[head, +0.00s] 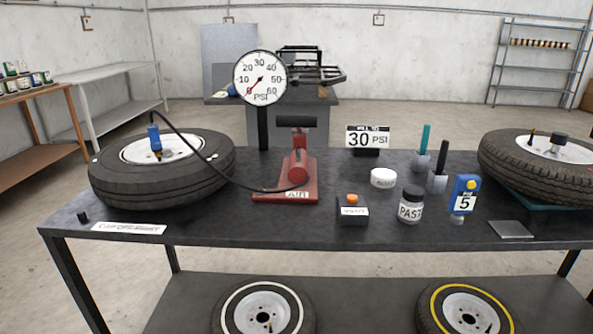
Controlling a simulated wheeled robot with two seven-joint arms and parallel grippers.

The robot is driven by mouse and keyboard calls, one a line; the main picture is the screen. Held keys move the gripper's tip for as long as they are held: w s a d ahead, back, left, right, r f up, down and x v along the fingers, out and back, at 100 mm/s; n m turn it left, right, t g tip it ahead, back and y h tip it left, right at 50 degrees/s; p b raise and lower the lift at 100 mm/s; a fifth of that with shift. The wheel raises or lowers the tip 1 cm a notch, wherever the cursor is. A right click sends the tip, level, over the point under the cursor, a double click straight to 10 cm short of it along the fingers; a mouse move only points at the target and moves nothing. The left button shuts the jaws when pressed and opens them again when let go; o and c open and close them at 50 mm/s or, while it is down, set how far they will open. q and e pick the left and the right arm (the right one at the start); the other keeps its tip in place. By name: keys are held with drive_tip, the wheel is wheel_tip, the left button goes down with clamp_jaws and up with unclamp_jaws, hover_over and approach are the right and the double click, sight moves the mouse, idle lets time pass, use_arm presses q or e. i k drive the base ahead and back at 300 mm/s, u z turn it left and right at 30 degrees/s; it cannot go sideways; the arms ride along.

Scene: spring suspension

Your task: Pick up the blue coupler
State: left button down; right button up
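The blue coupler (154,138) stands upright at the hub of the left tire (165,190), which lies flat on the left end of the dark table. A black hose (197,148) runs from the coupler's top and down to the red pump (297,178) in the middle of the table. The coupler looks seated on or beside the wheel's valve; its lower end is too small to tell. Neither of my grippers shows in the head view.
A round PSI gauge (260,78) stands behind the pump. The front left has a label plate (129,228) and small black cap (83,217).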

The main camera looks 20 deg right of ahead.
sight(157, 146)
drive_tip(key=k, duration=0.55)
drive_tip(key=u, duration=0.75)
drive_tip(key=i, duration=1.1)
drive_tip(key=z, duration=0.35)
